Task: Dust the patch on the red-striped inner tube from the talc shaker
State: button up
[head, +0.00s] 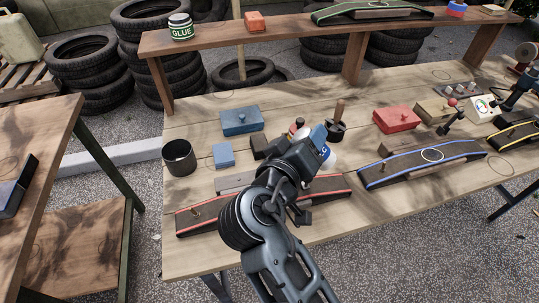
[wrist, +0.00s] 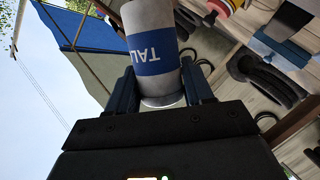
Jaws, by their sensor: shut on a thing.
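The red-striped inner tube (head: 215,213) is a long dark strip with red edges at the front of the workbench. My arm crosses its middle, and I cannot see a patch on it. My gripper (head: 312,160) is above the tube's right half, shut on the talc shaker (head: 329,159). The shaker is a white cylinder with a blue label. In the wrist view the talc shaker (wrist: 152,42) sits between both fingers, its label lettering partly visible. It is held off the bench; its exact tilt and its outlet end are hard to tell.
A blue-striped tube (head: 400,170) with a white ring lies to the right. Behind are a blue box (head: 242,121), a red box (head: 397,119) and a dark cup (head: 180,157). A raised shelf (head: 290,31) runs along the back.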

jog(key=s+a+m, duration=0.3)
jog(key=a, duration=0.4)
notch_tip(320, 180, up, 8)
jog(key=m+y, duration=0.2)
jog(key=m, duration=0.2)
jog(key=shift+a+f+m, duration=0.15)
jog(key=shift+a+m, duration=0.15)
